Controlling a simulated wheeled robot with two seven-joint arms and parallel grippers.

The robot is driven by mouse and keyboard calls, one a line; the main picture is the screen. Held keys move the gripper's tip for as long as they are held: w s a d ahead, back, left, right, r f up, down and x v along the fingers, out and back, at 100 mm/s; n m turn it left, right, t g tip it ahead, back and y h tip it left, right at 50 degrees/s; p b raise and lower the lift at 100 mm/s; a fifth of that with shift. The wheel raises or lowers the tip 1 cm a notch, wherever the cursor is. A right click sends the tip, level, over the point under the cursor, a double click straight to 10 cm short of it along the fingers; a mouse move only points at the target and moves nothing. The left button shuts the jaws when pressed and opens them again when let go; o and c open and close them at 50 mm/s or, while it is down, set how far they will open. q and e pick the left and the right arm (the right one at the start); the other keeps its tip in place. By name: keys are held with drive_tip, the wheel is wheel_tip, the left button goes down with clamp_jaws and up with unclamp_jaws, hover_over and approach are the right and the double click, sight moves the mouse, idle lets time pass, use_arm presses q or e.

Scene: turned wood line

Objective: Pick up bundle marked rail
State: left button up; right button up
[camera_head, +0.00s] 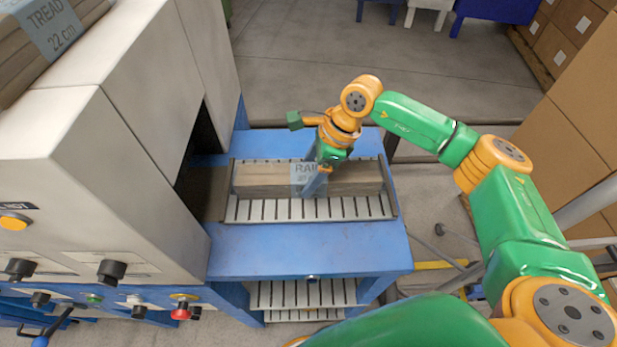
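The bundle marked RAIL (262,179) is a long stack of wooden pieces with a pale blue label band around its middle. It lies lengthwise on the slatted white bed of the blue machine table (310,250). My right gripper (317,183) reaches down over the label and hides part of it. Its fingers are at the bundle's middle, but I cannot tell whether they are apart or closed on it. My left gripper is not in view.
A grey machine housing (95,150) with knobs and buttons stands on the left, with a dark opening facing the table. A bundle marked TREAD 22 cm (50,30) lies on top of it. Cardboard boxes (575,140) are stacked at the right. Open floor lies behind the table.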

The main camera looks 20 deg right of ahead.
clamp_jaws()
drive_tip(key=shift+w+r, duration=0.1)
